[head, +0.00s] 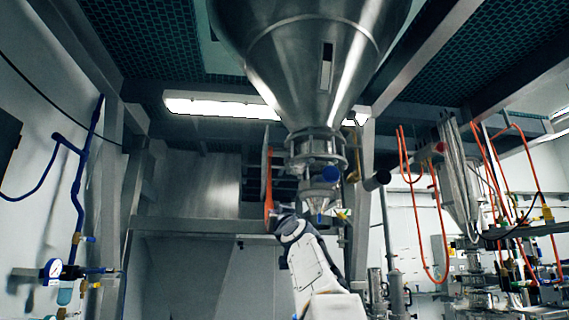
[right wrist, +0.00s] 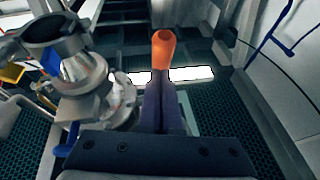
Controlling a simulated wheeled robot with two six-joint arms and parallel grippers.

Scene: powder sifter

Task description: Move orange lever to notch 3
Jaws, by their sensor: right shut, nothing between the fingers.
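The orange lever (head: 269,182) hangs about upright beside the left of the valve body under the big steel hopper. In the right wrist view the lever's orange end (right wrist: 163,48) is just beyond my fingertips. My right gripper (head: 278,219) is at the lever's lower end in the head view. In the right wrist view the dark fingers of my right gripper (right wrist: 163,76) are shut together, with nothing between them. I cannot tell whether they touch the lever. The notches cannot be made out. My left gripper is not in view.
The steel hopper (head: 310,60) is overhead, with the grey valve body (head: 318,150) below it. In the wrist view, metal fittings (right wrist: 85,75) stand close to the left of my fingers. Orange hoses (head: 412,200) hang at the right. Blue piping (head: 78,190) runs along the left wall.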

